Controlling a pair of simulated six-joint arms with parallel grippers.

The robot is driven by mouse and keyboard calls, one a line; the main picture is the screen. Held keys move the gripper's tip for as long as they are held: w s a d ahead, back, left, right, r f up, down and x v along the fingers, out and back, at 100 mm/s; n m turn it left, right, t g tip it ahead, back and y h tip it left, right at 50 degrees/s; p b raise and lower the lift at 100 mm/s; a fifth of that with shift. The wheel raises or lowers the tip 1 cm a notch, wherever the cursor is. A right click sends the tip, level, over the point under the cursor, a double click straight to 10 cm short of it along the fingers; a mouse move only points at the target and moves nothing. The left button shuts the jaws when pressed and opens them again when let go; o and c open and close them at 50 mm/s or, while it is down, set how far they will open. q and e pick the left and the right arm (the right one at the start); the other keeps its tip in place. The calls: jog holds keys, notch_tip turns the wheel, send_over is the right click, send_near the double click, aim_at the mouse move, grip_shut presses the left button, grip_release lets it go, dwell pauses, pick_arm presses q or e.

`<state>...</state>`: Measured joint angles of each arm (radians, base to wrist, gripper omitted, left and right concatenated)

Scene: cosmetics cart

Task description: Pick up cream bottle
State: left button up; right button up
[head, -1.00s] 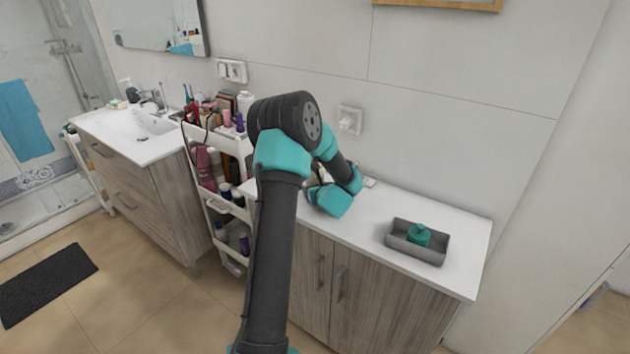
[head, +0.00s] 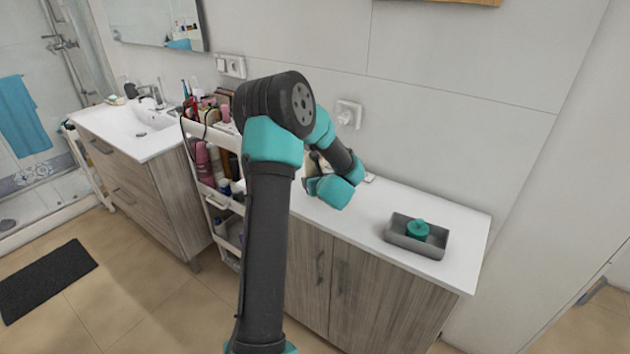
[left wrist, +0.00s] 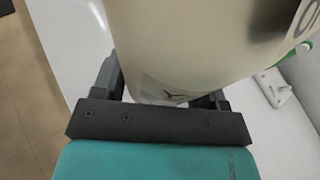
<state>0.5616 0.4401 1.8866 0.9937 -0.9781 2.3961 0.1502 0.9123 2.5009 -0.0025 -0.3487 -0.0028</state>
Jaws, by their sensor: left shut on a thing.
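The cream bottle (left wrist: 185,45) is a large pale beige cylinder with dark print, filling the upper middle of the left wrist view. My left gripper (left wrist: 160,97) is shut on it, with one dark finger on each side of the bottle. In the head view my left gripper (head: 313,183) is over the left part of the white counter (head: 385,195), largely hidden by my own arm. The bottle is mostly hidden there, so I cannot tell its height above the counter. My right gripper is not in view.
A grey tray (head: 391,236) with a teal jar (head: 418,228) in it sits on the counter's right part. A white cart (head: 222,200) full of cosmetics stands left of the counter, close to my arm. A wall socket (head: 349,113) is behind. The counter between gripper and tray is clear.

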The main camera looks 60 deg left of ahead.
pick_arm(q)
jog(key=s+d+r, duration=0.1)
jog(key=s+d, duration=0.6)
jog(key=d, duration=0.4)
jog(key=shift+s+r, duration=0.2)
jog(key=shift+w+a+f, duration=0.75)
jog(key=shift+w+a, duration=0.7)
jog(key=shift+a, duration=0.7)
jog(key=shift+w+a+f, duration=0.7)
jog(key=shift+w+a, duration=0.7)
jog(key=shift+a, duration=0.75)
jog(key=shift+w+a+f, duration=0.75)
jog(key=shift+w+a, duration=0.7)
jog(key=shift+a, duration=0.7)
jog(key=shift+w+a, duration=0.15)
jog(key=shift+f, duration=0.3)
